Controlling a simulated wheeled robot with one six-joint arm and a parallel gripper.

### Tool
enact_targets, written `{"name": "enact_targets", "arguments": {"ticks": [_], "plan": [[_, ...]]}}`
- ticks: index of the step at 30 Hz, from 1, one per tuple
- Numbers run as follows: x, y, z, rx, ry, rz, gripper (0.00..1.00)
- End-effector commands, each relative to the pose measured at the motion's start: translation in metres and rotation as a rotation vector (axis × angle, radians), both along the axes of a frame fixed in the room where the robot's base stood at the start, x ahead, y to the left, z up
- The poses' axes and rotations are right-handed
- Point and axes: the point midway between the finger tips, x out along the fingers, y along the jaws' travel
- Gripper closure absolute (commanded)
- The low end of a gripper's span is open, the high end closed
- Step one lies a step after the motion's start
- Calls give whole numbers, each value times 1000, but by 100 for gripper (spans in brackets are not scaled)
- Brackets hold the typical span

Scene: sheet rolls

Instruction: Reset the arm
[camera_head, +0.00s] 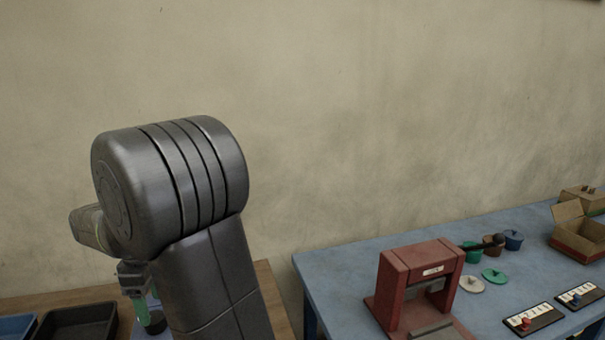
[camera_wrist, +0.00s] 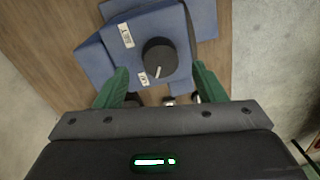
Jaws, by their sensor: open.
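My gripper (camera_wrist: 160,72) is open in the wrist view, with its two green fingers spread apart. A blue boxy device (camera_wrist: 95,60) with white labels lies beyond the fingers on a wooden surface. Its round black knob (camera_wrist: 160,56) with a white mark shows between the fingertips; I cannot tell whether they touch it. In the head view my gripper (camera_head: 141,308) hangs low at the left, pointing down over the wooden table (camera_head: 275,297). My grey arm hides part of that table, and the device is mostly hidden there.
A black tray (camera_head: 77,307) and a blue tray (camera_head: 16,318) stand at the lower left. On the blue table (camera_head: 345,262) at right are a red press (camera_head: 393,285), small lidded pots (camera_head: 513,240), loose lids (camera_head: 494,276), switch panels (camera_head: 533,318) and an open cardboard box (camera_head: 578,237). A wall stands behind.

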Motion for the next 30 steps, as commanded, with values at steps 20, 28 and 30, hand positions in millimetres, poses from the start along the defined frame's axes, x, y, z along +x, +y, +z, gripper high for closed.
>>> {"name": "enact_targets", "arguments": {"ticks": [20,28,30], "plan": [[-2,0,-37,1,-1,-16,36],[-1,1,-21,3,-3,0,36],[0,1,-10,4,-3,0,36]]}}
